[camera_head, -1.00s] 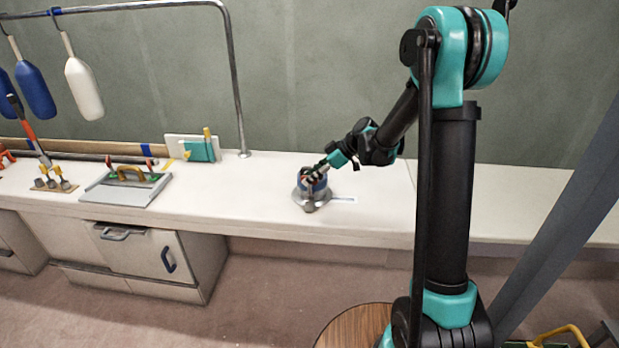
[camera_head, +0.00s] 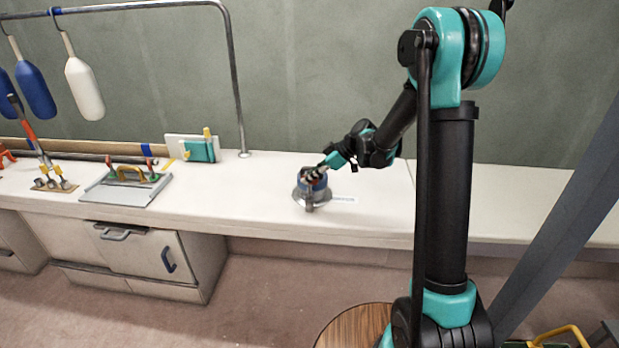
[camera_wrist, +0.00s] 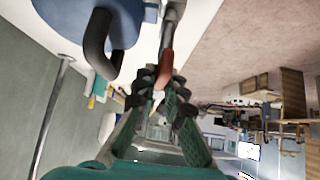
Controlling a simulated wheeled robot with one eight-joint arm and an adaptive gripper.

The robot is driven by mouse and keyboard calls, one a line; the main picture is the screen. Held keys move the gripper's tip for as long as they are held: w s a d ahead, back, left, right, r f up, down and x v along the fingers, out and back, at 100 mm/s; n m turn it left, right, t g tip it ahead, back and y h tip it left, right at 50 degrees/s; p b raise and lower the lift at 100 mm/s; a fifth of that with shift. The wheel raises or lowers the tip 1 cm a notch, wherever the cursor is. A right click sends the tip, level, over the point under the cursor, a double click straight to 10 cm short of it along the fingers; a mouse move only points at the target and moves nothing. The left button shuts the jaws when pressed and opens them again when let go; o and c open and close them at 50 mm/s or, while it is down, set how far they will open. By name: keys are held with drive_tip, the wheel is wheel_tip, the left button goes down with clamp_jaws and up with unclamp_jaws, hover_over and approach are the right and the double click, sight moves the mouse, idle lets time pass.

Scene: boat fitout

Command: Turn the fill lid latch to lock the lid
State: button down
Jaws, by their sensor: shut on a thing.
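The fill lid (camera_head: 320,186) is a blue round cap on a grey metal flange (camera_head: 299,198) on the white counter. In the wrist view the blue lid (camera_wrist: 60,22) fills the top left, with a dark curved handle (camera_wrist: 97,45) on it. The latch is a metal lever (camera_wrist: 173,22) with a red tip (camera_wrist: 166,65), beside the lid. My gripper (camera_wrist: 165,82) is shut on the latch at its red end. In the head view my gripper (camera_head: 315,174) is at the lid's top and partly covers it; the latch's exact angle is hard to tell there.
A white label (camera_head: 343,200) lies right of the flange. A metal rail (camera_head: 237,90) rises from the counter. Free counter lies on both sides of the lid.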

drive_tip(key=shift+m, duration=0.3)
drive_tip(key=m+t, duration=0.2)
drive_tip(key=shift+s+m+t+h, duration=0.1)
drive_tip(key=shift+m+t+h, duration=0.2)
drive_tip(key=shift+m+h, duration=0.1)
drive_tip(key=m+t+h, duration=0.2)
drive_tip(key=m, duration=0.2)
drive_tip(key=shift+m+t, duration=0.3)
drive_tip(key=shift+t, duration=0.1)
drive_tip(key=m+t+h, duration=0.1)
drive_tip(key=m+h, duration=0.1)
drive_tip(key=m, duration=0.2)
drive_tip(key=shift+a+t+h, duration=0.1)
drive_tip(key=shift+t+h, duration=0.2)
drive_tip(key=shift+t, duration=0.1)
drive_tip(key=shift+m+t+h, duration=0.4)
drive_tip(key=shift+m+h, duration=1.1)
drive_tip(key=shift+m, duration=0.8)
drive_tip(key=c, duration=1.6)
unclamp_jaws()
